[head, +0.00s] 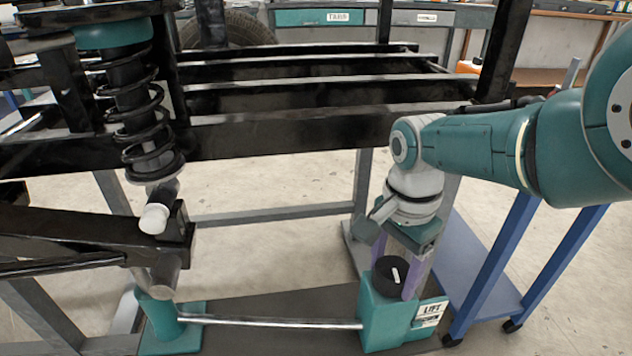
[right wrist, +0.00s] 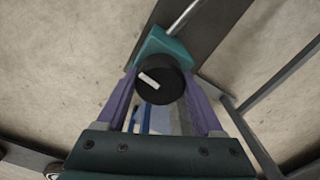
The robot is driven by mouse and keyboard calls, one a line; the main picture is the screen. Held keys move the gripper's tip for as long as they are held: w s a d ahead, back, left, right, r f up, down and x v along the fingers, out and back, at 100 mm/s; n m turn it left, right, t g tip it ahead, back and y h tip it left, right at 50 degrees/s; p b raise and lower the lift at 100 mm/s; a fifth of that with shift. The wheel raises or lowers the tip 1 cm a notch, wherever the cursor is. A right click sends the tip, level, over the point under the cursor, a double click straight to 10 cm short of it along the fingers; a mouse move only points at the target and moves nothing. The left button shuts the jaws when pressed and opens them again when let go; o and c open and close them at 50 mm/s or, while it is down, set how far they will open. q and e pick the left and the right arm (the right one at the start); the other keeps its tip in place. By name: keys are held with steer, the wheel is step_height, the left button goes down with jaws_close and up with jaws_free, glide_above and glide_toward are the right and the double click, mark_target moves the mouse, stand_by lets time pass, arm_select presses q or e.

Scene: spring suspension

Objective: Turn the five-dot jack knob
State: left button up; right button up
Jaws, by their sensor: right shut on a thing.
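The jack knob (head: 389,273) is black and round with a white pointer mark, on top of a teal jack box (head: 378,318) with a "LIFT" label. No dots can be made out on it. My right gripper (head: 395,276) comes down from above, its purple fingers on either side of the knob and shut on it. The right wrist view shows the knob (right wrist: 158,86) between the fingers, its white mark slanting. My left gripper is not in view.
A metal rod (head: 270,322) joins the jack box to a teal jack base (head: 170,328) below the suspension arm. A coil spring (head: 140,115) hangs from the black frame (head: 300,130) at left. A blue cart (head: 480,280) stands close at right.

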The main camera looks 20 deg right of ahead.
mark_target(394, 267)
steer(key=shift+w+a+r, duration=0.1)
steer(key=shift+r, duration=0.05)
stand_by(0.4)
steer(key=o, duration=1.4)
step_height(394, 267, up, 10)
steer(key=p, duration=0.9)
steer(key=shift+p, duration=0.3)
